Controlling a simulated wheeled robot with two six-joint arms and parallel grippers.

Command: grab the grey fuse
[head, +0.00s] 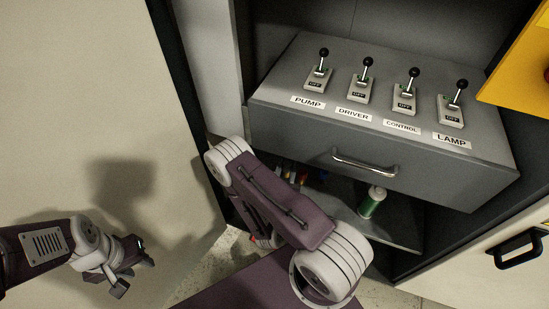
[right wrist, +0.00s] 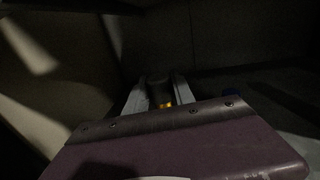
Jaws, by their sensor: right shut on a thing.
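In the right wrist view, my right gripper (right wrist: 159,95) is shut on a dark grey cylinder with a yellow-orange band, which looks like the grey fuse (right wrist: 157,86). The picture is dark, and the wrist housing covers the lower part of the fuse and fingers. In the head view my right arm reaches into the cabinet's lower space; its gripper and the held fuse are hidden behind the arm. My left gripper (head: 129,266) is at the lower left, empty, with its fingers apart, in front of the pale panel.
A grey drawer unit (head: 270,130) carries several black-knobbed switches above a metal handle (head: 365,163). On the shelf (head: 400,226) below stand a green cylinder (head: 372,203) and several small coloured pieces (head: 303,175), partly behind my arm. A pale panel (head: 100,100) fills the left.

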